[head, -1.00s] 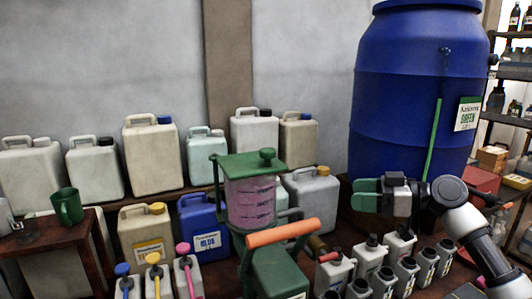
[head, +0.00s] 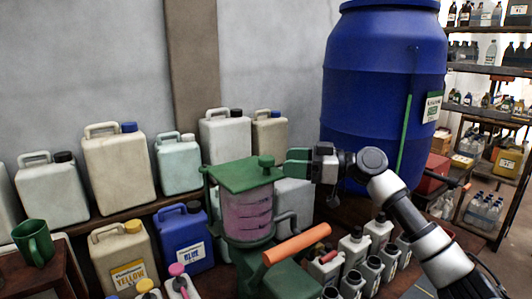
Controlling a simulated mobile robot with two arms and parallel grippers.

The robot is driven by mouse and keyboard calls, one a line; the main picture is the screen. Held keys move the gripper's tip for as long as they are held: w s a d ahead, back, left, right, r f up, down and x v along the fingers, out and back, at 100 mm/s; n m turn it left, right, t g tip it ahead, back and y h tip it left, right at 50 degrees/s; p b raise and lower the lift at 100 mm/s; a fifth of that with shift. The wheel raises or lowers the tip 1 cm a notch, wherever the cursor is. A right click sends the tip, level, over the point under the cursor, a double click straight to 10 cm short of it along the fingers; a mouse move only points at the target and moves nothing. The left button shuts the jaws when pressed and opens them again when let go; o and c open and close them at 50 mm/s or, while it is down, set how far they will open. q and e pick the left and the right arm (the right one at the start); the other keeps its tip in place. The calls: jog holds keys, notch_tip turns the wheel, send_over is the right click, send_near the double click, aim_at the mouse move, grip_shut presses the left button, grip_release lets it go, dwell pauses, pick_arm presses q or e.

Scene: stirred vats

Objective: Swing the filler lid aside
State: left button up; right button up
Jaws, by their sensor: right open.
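The filler is a green-framed device with a clear cylinder of pink liquid (head: 246,215). Its flat green lid (head: 240,175) lies across the top of the cylinder, with a round green knob (head: 266,161) at its right end. My right gripper (head: 290,162) comes in from the right with its green fingers beside the knob. It is open; whether a finger touches the knob I cannot tell. An orange handle (head: 296,244) sticks out at the filler's front right. My left gripper is not in view.
A large blue barrel (head: 380,100) stands behind my right arm. Pale jerrycans (head: 120,170) line the back shelf, with yellow-labelled (head: 122,258) and blue (head: 184,235) cans in front. A green mug (head: 33,242) stands at left.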

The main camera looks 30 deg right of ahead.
aim_at(267, 157)
jog(key=p+x, duration=0.2)
jog(key=x, duration=0.3)
jog(key=shift+w+a+r, duration=0.1)
jog(key=shift+a+r, duration=0.05)
jog(key=shift+r, duration=0.05)
jog(key=shift+w+a+f, duration=0.2)
jog(key=shift+w+a, duration=0.1)
jog(key=shift+a, duration=0.1)
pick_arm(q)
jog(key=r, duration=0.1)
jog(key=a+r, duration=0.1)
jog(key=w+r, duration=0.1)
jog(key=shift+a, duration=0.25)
